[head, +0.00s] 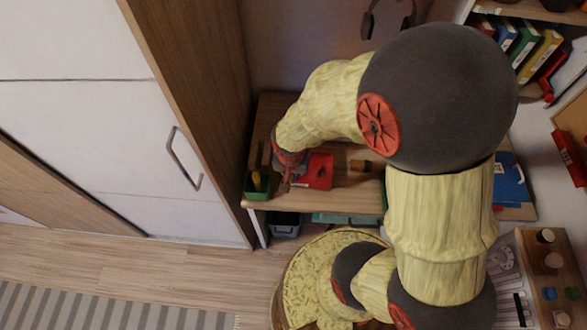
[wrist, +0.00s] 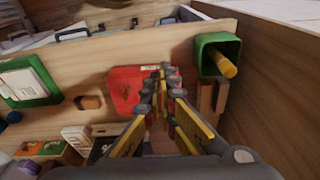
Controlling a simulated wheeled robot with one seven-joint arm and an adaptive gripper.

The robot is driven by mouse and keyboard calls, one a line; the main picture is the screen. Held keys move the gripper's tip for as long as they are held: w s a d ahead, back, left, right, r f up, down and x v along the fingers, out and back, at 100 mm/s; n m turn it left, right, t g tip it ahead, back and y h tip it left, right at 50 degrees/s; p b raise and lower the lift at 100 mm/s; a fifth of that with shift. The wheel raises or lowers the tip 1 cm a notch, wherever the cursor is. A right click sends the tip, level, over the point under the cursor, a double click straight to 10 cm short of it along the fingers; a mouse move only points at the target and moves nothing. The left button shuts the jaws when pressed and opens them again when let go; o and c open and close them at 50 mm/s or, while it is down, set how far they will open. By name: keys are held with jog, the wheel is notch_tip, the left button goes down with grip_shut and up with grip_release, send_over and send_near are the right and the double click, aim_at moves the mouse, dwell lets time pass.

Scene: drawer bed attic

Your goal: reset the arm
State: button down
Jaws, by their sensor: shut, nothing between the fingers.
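My gripper (head: 287,182) is over the left part of a wooden desktop (head: 340,198), in front of a tall wooden cabinet side. In the wrist view its fingers (wrist: 158,78) are shut with nothing between them. A flat red object (head: 320,171) lies on the desktop just right of the gripper in the head view. It shows behind the fingertips in the wrist view (wrist: 124,88); I cannot tell whether they touch it. My arm hides much of the desktop's right part.
A green cup (wrist: 206,50) holding a yellow item (wrist: 223,63) stands near the gripper. A small brown block (wrist: 88,103) and a green-edged object (wrist: 30,83) are also on the desktop. A white cabinet door with a handle (head: 183,158) is at left. Striped rug and clear floor (head: 180,270) lie lower left.

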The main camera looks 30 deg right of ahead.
jog(key=shift+s+a+r, duration=0.15)
jog(key=shift+s+a, duration=0.05)
jog(key=shift+s, duration=0.05)
jog(key=s+a+r+n+t+b, duration=0.1)
jog(key=s+r+n, duration=0.1)
jog(key=r, duration=0.6)
jog(key=s+a+r+n+t+b, duration=0.1)
jog(key=s+r+n, duration=0.2)
jog(key=r, duration=0.6)
jog(key=s+a+r+n+t+y+b, duration=0.1)
jog(key=s+r+n+t, duration=0.1)
jog(key=r, duration=0.7)
jog(key=shift+s+a+n, duration=0.15)
jog(key=shift+a+n, duration=0.05)
jog(key=shift+n, duration=0.2)
jog(key=c, duration=2.6)
grip_release()
